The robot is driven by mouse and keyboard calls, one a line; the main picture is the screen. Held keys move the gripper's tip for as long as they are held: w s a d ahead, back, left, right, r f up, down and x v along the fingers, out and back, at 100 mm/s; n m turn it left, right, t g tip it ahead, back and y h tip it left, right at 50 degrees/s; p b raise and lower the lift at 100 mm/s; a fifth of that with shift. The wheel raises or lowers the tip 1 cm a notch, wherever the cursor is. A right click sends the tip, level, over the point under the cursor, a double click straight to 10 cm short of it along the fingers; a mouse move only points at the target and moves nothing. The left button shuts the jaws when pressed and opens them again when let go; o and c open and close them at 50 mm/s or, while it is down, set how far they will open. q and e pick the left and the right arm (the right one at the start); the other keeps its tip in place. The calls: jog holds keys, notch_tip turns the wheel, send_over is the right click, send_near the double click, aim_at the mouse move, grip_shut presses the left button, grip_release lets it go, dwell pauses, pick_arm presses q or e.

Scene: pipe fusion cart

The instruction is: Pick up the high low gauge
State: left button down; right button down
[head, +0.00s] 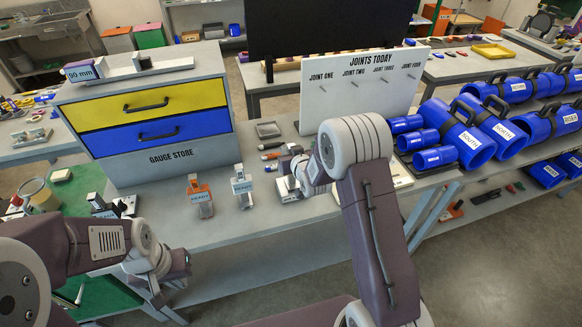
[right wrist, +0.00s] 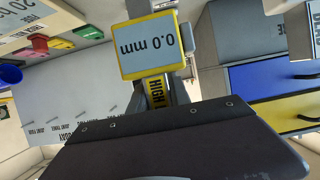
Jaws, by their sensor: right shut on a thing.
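The high low gauge (right wrist: 158,92) fills the middle of the right wrist view. It has a yellow-framed display reading 0.0 mm and a yellow label starting with HIGH. My right gripper (head: 291,172) is shut on it, low over the grey bench top in the head view. There the gauge is mostly hidden by the gripper, and I cannot tell whether it touches the bench. My left gripper (head: 178,268) hangs in front of the bench at the lower left, away from the gauge; its fingers do not show clearly.
The gauge store cabinet (head: 150,110) with yellow and blue drawers stands left on the bench. Two small tagged tools, orange (head: 199,195) and grey (head: 241,187), stand left of my right gripper. The joints board (head: 365,85) stands behind. Blue pipes (head: 460,135) lie at right.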

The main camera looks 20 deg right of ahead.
jog(key=shift+r, duration=0.35)
jog(key=s+d+r, duration=0.8)
jog(key=r, duration=0.2)
jog(key=shift+s+r+b, duration=0.15)
jog(key=shift+s+b, duration=0.05)
jog(key=shift+b, duration=0.15)
